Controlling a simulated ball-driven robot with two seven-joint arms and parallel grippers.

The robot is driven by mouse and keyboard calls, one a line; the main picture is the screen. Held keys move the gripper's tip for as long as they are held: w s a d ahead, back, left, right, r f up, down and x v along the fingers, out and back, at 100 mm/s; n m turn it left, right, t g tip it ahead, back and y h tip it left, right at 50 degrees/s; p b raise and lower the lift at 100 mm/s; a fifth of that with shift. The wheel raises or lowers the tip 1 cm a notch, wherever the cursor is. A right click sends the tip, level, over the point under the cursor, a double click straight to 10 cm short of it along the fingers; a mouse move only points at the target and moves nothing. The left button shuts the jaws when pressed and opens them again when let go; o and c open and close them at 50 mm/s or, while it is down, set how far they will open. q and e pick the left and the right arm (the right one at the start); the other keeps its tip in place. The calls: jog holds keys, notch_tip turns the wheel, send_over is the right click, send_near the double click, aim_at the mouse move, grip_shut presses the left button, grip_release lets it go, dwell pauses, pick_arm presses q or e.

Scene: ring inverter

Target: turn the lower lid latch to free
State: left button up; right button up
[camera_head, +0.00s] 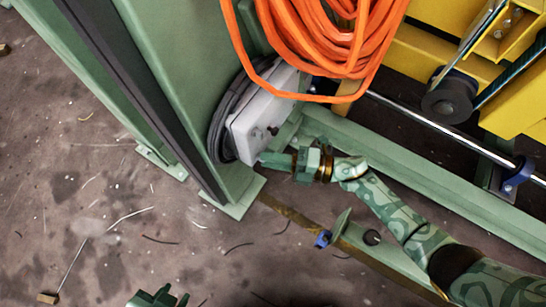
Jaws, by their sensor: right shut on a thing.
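The pale grey-white box with its lid (262,118) is fixed to the side of the green post, beside a round black part. A small dark fitting (272,131) shows on the lid's face. My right gripper (264,158) comes in from the right and is shut at the box's lower corner. The lower lid latch is hidden at the fingertips, so its angle cannot be told. My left gripper (158,297) shows only in part at the bottom edge, over the floor and away from the box. I cannot tell its opening.
An orange cable coil (320,45) hangs close above and over the box's upper part. The green post (175,75) stands left of it. A green beam (440,185), a metal rod (440,125) and yellow machinery (430,50) lie right.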

pick_arm(q)
jog(key=shift+w+d+r, duration=0.1)
jog(key=shift+w+r, duration=0.05)
jog(key=shift+w, duration=0.05)
pick_arm(e)
jog(key=shift+f, duration=0.1)
jog(key=o, duration=1)
pick_arm(q)
jog(key=shift+a+f, duration=0.2)
jog(key=shift+s+a+f+m+g+y+p, duration=0.2)
jog(key=shift+s+a+f+g+p, duration=0.1)
jog(key=shift+s+a+p, duration=0.25)
jog(key=shift+s+a+f+m+g+y+p, duration=0.1)
jog(key=shift+s+a+f+g+y+p, duration=0.1)
jog(key=shift+s+a+f+p, duration=0.3)
pick_arm(e)
jog(key=v, duration=1.6)
jog(key=shift+d+f, duration=0.1)
jog(key=shift+d, duration=0.1)
pick_arm(q)
jog(key=shift+s+d+r, duration=0.1)
jog(key=shift+s+r, duration=0.1)
jog(key=shift+r, duration=0.05)
